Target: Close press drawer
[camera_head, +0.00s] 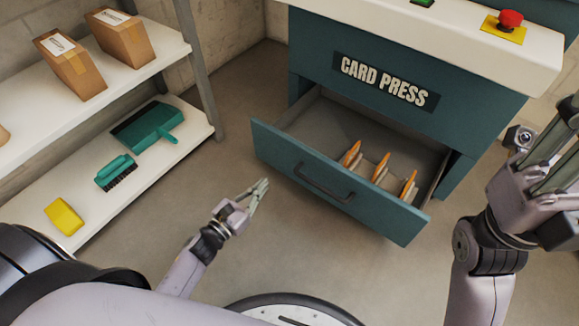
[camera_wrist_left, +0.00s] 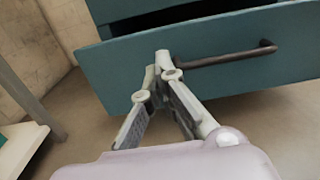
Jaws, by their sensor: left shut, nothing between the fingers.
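The teal press drawer (camera_head: 270,146) is pulled out from the card press (camera_head: 470,122). It holds a few upright orange-and-white items (camera_head: 381,168) towards its right side. Its dark bar handle (camera_head: 322,184) is on the front panel. My left gripper (camera_head: 262,186) is shut and empty, in front of the drawer, to the left of the handle. In the left wrist view the closed fingertips (camera_wrist_left: 163,66) overlap the drawer front (camera_wrist_left: 110,72) beside the handle's left end (camera_wrist_left: 225,56); contact is unclear. My right gripper (camera_head: 548,150) is raised at the right edge; its finger state is unclear.
A white shelf (camera_head: 150,83) stands at the left with cardboard boxes (camera_head: 70,63), a teal dustpan (camera_head: 147,127), a brush (camera_head: 116,172) and a yellow block (camera_head: 64,216). A red stop button (camera_head: 510,19) sits on the press top. Floor (camera_head: 215,170) between shelf and drawer is clear.

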